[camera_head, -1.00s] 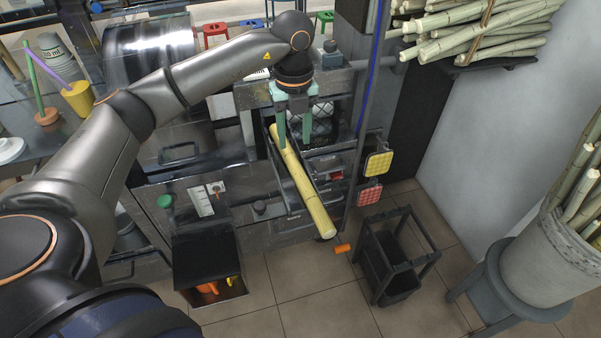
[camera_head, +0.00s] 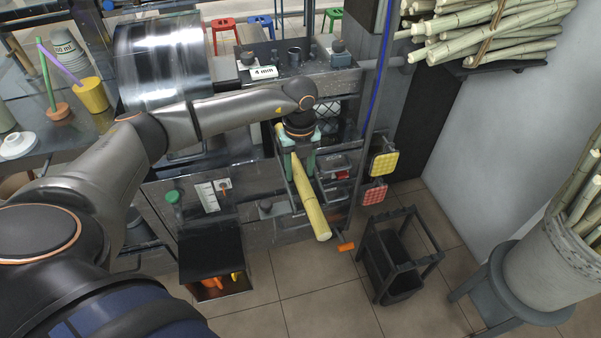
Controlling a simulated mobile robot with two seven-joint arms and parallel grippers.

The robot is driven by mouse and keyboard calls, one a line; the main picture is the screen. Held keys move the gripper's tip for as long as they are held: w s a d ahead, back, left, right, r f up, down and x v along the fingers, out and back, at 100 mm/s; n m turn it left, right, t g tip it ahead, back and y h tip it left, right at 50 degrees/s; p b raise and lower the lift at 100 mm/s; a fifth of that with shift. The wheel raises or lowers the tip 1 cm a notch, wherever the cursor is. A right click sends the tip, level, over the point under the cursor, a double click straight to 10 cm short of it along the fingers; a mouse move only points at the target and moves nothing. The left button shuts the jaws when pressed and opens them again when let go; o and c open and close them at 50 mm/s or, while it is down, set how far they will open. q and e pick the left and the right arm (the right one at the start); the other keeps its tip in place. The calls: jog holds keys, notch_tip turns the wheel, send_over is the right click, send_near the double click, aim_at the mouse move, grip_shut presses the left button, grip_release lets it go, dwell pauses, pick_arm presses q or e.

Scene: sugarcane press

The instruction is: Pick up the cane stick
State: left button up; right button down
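A yellow cane stick (camera_head: 313,213) lies slanted in the dark metal trough on the front of the press, its lower end sticking out over the floor. My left gripper (camera_head: 300,172) points down over the upper part of the stick. Its green fingers stand apart, one on each side of the stick; whether they touch it is hard to tell. The wrist hides part of the stick's upper length. My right gripper is not in view.
A yellow pad (camera_head: 383,164) and a red pad (camera_head: 375,194) are right of the trough. A black bin frame (camera_head: 400,262) stands on the tiled floor. More canes lie on a wall shelf (camera_head: 492,65) and stand in a grey pot (camera_head: 548,268).

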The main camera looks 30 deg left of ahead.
pick_arm(q)
jog(key=shift+d+r, duration=0.1)
grip_shut()
jog(key=shift+w+r, duration=0.1)
dwell(0.6)
